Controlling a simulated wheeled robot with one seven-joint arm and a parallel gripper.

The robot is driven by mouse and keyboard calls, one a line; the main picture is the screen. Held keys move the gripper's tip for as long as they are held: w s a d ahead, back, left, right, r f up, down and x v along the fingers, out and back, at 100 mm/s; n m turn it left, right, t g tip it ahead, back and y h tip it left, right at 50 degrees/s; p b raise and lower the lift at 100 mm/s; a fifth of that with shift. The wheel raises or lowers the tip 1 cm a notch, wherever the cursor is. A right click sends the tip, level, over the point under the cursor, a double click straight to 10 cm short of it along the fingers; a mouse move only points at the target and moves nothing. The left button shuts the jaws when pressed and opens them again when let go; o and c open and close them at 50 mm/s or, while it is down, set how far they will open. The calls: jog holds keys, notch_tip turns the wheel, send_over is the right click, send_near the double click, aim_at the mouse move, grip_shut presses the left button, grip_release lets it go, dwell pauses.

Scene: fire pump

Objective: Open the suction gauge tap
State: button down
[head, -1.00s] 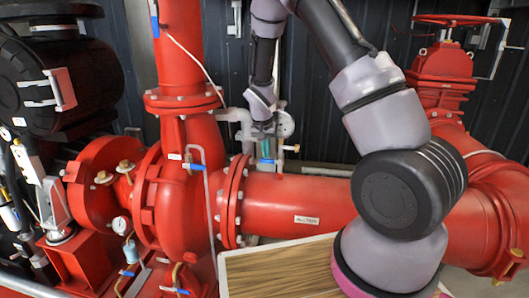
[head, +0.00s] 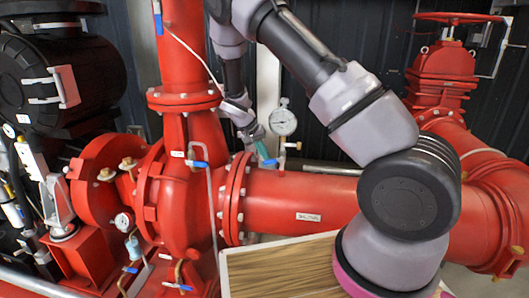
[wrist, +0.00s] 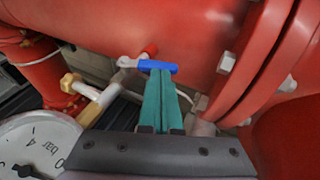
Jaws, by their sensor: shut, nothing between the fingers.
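A white round gauge (head: 283,121) stands on a thin pipe behind the red suction pipe, and part of its dial marked "bar" (wrist: 38,148) shows at lower left in the wrist view. A tap with a blue lever (wrist: 158,66) sits on small fittings beside the red pipe. In the wrist view the lever lies nearly level, across the fingertips. My gripper (head: 263,150) has teal fingers, shut and empty. Its fingertips (wrist: 160,76) are at the blue lever; I cannot tell whether they touch.
The large red pipe (head: 300,205) and its bolted flange (head: 236,198) are close to the gripper. A brass-coloured fitting (wrist: 72,84) shows left of the tap. A red pump casing (head: 185,200) is at left, and a wooden-topped surface (head: 285,270) is in front.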

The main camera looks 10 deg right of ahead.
notch_tip(320, 180, down, 4)
jog(key=g+h, duration=0.1)
jog(key=h, duration=0.2)
jog(key=shift+r, duration=0.1)
jog(key=shift+f+n+h, duration=0.4)
jog(key=shift+f+h, duration=0.05)
jog(key=shift+h, duration=0.25)
jog(key=shift+s+d+f, duration=0.15)
jog(key=shift+d+f, duration=0.3)
jog(key=shift+f, duration=0.15)
jog(key=shift+r, duration=0.15)
jog(key=shift+r, duration=0.7)
jog(key=shift+f, duration=0.1)
